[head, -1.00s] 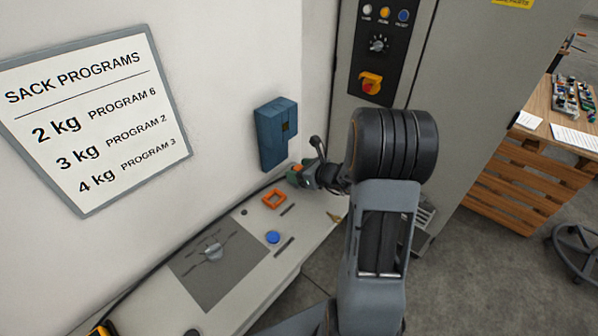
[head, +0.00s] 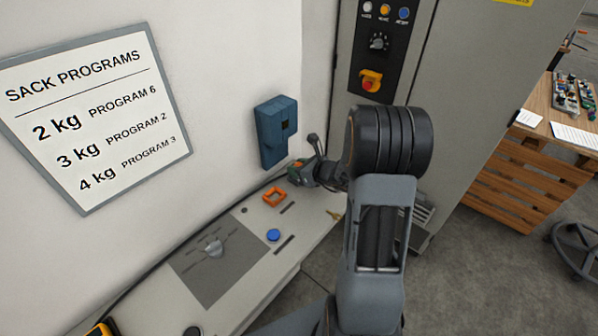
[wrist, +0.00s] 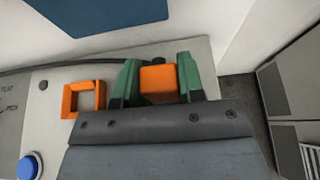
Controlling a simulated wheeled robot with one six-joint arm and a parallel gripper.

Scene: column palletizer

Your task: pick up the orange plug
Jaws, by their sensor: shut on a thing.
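The orange plug (wrist: 158,82) is a block held between the two green fingers of my gripper (wrist: 159,84) in the wrist view. A dark piece shows just behind the plug. In the head view my gripper (head: 299,172) is at the far end of the grey bench, below the blue wall box, and is shut on the plug, which is mostly hidden there. I cannot tell whether the plug touches the bench.
An orange square frame (head: 273,196) lies on the bench (head: 233,305) beside my gripper; it also shows in the wrist view (wrist: 84,97). A blue button (head: 273,235) is nearer. The blue box (head: 276,132) hangs on the wall. A grey cabinet (head: 440,130) stands right.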

